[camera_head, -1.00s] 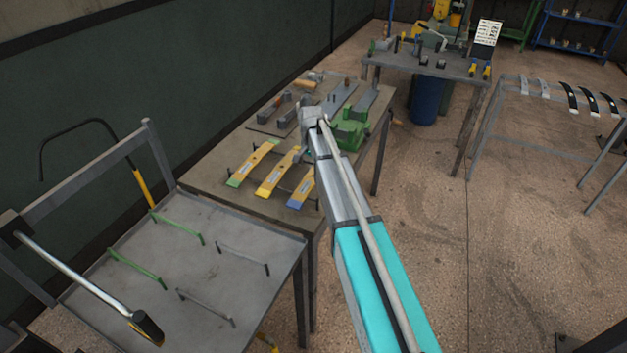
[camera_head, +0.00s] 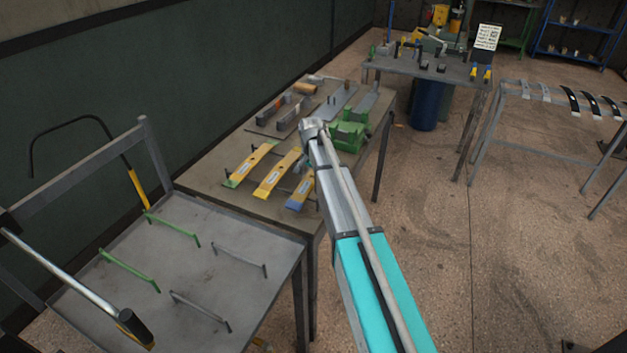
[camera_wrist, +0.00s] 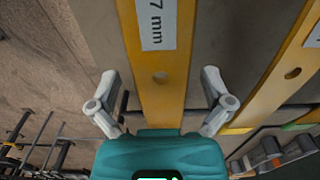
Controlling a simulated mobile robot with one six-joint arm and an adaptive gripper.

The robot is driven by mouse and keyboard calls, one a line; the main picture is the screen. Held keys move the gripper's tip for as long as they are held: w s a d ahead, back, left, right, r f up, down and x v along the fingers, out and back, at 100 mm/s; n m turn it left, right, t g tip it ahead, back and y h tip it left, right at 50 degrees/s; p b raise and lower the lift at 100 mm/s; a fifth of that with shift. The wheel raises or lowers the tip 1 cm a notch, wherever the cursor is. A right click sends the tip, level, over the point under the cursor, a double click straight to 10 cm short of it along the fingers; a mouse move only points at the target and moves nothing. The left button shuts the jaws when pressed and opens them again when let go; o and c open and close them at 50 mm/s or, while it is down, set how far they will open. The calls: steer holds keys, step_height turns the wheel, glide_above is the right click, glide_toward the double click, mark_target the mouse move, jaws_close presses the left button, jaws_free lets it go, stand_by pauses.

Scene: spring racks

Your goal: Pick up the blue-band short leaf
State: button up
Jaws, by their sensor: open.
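The blue-band short leaf (camera_head: 304,186) is the rightmost of three yellow leaves on the table, its blue end toward the near edge. My arm partly covers it in the head view. In the wrist view a yellow leaf (camera_wrist: 161,100) with a "7 mm" label and a hole runs between my fingers. From its place by the table edge it looks like the same leaf, but its blue band is not visible there. My gripper (camera_wrist: 160,80) is open, one finger on each side of the leaf, with gaps. Its height above the leaf is hard to tell.
The middle yellow leaf (camera_head: 277,174) and the green-band leaf (camera_head: 249,165) lie to the left. A green fixture (camera_head: 349,136) and grey bars stand behind on the table. A grey rack table (camera_head: 215,296) with green and grey pegs is nearer.

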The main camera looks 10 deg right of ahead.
mark_target(312, 177)
steer(key=c, duration=1.3)
steer(key=shift+o, duration=0.2)
steer(key=shift+r, duration=0.2)
step_height(312, 177, up, 3)
steer(key=p, duration=0.3)
steer(key=shift+f, duration=0.2)
steer(key=s+r+p, duration=1)
steer(key=s, duration=0.4)
steer(key=shift+a, duration=0.45)
